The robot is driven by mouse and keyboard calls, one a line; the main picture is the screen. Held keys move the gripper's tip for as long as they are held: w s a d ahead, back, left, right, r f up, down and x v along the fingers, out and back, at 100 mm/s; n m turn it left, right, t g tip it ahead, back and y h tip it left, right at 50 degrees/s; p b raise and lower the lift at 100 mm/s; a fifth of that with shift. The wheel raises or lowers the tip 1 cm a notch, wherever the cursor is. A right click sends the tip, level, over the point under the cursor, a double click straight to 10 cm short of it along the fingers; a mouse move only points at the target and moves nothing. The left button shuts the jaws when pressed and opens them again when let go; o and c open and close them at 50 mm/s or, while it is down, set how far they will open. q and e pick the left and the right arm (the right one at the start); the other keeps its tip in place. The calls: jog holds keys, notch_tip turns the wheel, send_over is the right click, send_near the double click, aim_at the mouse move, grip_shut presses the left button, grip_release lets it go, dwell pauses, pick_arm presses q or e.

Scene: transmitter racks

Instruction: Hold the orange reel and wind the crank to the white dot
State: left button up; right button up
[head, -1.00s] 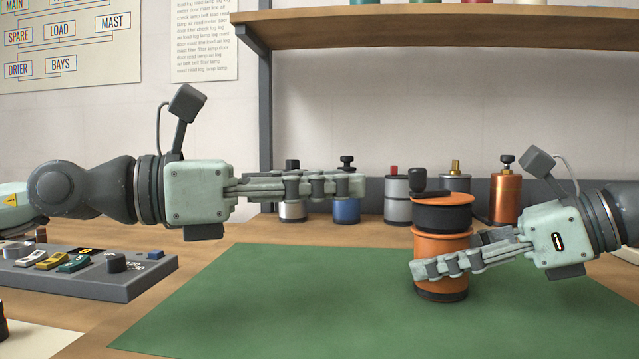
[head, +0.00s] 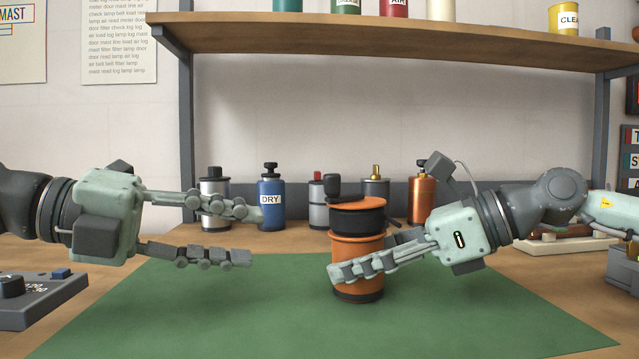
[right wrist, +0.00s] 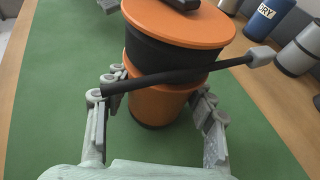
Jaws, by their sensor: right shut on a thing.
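The orange reel (head: 357,250) stands upright on the green mat, with a black band and an orange disc near its top. A dark crank knob (head: 333,186) sticks up from the left side of the top disc. My right gripper (head: 362,258) is shut around the reel's lower orange body, and the right wrist view shows a finger on either side of the reel (right wrist: 160,100). My left gripper (head: 255,235) is open and empty, left of the reel and apart from it. I cannot make out a white dot.
Behind the reel stand a blue DRY bottle (head: 271,200), a silver canister (head: 214,195) and a copper bottle (head: 422,197). A grey control box (head: 40,300) is at the left. The green mat (head: 200,310) is clear in front.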

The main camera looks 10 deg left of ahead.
aim_at(330, 197)
pick_arm(q)
jog(key=n, duration=0.2)
jog(key=n+g, duration=0.1)
jog(key=n, duration=0.1)
jog(key=shift+w+a+f+n, duration=0.1)
jog(key=shift+w+f+n, duration=0.1)
jog(key=shift+n, duration=0.1)
jog(key=n, duration=0.1)
jog(key=n+h, duration=0.1)
jog(key=n, duration=0.1)
jog(key=shift+r+g, duration=0.35)
jog(key=shift+g, duration=0.05)
notch_tip(330, 197, up, 5)
jog(key=w+n+g+h, duration=0.1)
jog(key=w+n+h, duration=0.15)
jog(key=n, duration=0.85)
jog(key=shift+h, duration=0.25)
jog(key=x, duration=1.1)
jog(key=shift+s, duration=0.35)
jog(key=shift+c, duration=0.6)
grip_shut()
